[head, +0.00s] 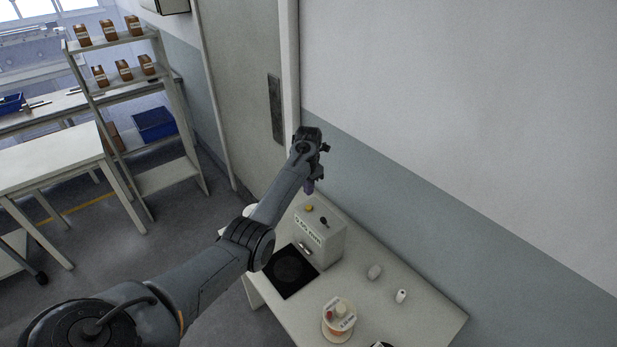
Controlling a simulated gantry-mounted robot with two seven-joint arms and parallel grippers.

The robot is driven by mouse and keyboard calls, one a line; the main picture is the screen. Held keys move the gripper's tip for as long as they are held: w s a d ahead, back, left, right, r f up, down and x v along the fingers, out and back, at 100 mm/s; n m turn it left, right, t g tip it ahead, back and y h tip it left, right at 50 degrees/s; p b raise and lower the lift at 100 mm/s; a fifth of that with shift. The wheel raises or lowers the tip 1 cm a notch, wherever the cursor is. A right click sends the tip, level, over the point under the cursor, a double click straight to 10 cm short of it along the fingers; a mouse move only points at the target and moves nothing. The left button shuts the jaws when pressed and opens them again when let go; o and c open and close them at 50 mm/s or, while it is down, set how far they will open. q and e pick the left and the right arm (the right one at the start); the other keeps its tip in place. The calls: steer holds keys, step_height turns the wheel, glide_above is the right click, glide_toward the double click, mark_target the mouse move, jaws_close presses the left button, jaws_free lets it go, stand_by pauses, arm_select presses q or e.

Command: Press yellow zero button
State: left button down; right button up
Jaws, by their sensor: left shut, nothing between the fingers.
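The yellow button (309,208) is on the top of a pale grey box-shaped device (326,243) with dark lettering on its front, standing on the table. A dark knob or lever (323,223) sits beside the button on the same top. My left gripper (309,188) points down just above and behind the button, near the device's far edge. Its fingers are shut and empty. A small gap seems to show between the fingertips and the button; exact depth is hard to tell. My right gripper is out of the picture.
A black square plate (291,271) lies in front of the device. A labelled spool (339,320) and small white items (401,296) stand on the white table (430,317) to the right. The wall runs close behind. A shelf rack (128,110) stands far left.

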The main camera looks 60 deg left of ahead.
mark_target(308, 206)
arm_select(q)
step_height(308, 206, down, 6)
steer(key=shift+f, duration=0.2)
stand_by(0.4)
steer(key=shift+f+b, duration=0.3)
steer(key=shift+f, duration=0.45)
steer(key=shift+a+f, duration=0.1)
steer(key=shift+f, duration=0.25)
step_height(308, 206, up, 6)
steer(key=p, duration=0.5)
steer(key=shift+w+f, duration=0.1)
steer(key=shift+f, duration=0.05)
step_height(308, 206, up, 9)
steer(key=b, duration=0.1)
steer(key=shift+a, duration=0.2)
